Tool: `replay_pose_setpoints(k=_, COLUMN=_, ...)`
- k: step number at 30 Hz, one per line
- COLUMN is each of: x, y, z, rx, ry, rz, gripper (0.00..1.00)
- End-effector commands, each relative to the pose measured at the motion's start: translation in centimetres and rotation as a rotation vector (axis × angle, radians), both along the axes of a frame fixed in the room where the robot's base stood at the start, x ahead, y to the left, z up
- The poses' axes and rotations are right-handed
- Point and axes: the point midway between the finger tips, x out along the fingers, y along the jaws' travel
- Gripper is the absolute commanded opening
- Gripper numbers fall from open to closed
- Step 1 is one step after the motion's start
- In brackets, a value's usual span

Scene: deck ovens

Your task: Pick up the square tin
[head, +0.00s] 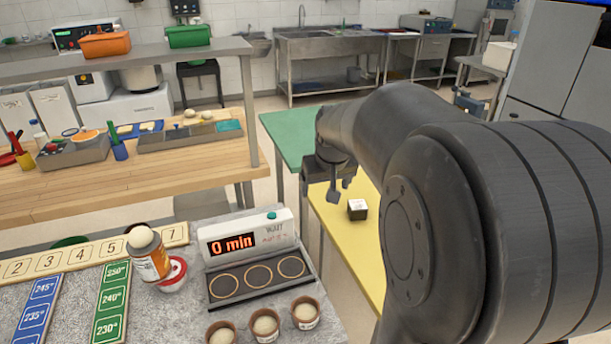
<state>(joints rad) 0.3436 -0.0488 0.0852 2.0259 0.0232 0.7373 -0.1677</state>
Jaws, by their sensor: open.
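A small dark square tin with a pale top (357,209) sits on the yellow table (340,240), close to its left edge. My gripper (337,197) points down, up and to the left of the tin in the head view. It is open and nothing shows between its fingers. A gap shows between the fingers and the tin; how far above the table they are is hard to tell. My own arm fills the right side of the view and hides the right part of the table.
A green table (285,130) adjoins behind. At the front left, a grey counter holds a timer box reading "0 min" (245,240), several small pots of dough, and an orange-labelled can (148,255). A wooden bench with shelf (110,185) stands at left.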

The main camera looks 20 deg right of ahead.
Motion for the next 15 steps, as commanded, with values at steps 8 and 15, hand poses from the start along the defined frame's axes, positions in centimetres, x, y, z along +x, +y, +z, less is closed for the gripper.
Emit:
replay_pose_setpoints(k=8, x=7.1, y=-8.0, z=-5.5, rx=0.019, ry=0.021, rz=-0.051, gripper=0.8)
replay_pose_setpoints(k=15, x=11.1, y=-15.3, z=-11.3, rx=0.043, ry=0.026, rz=-0.096, gripper=0.8)
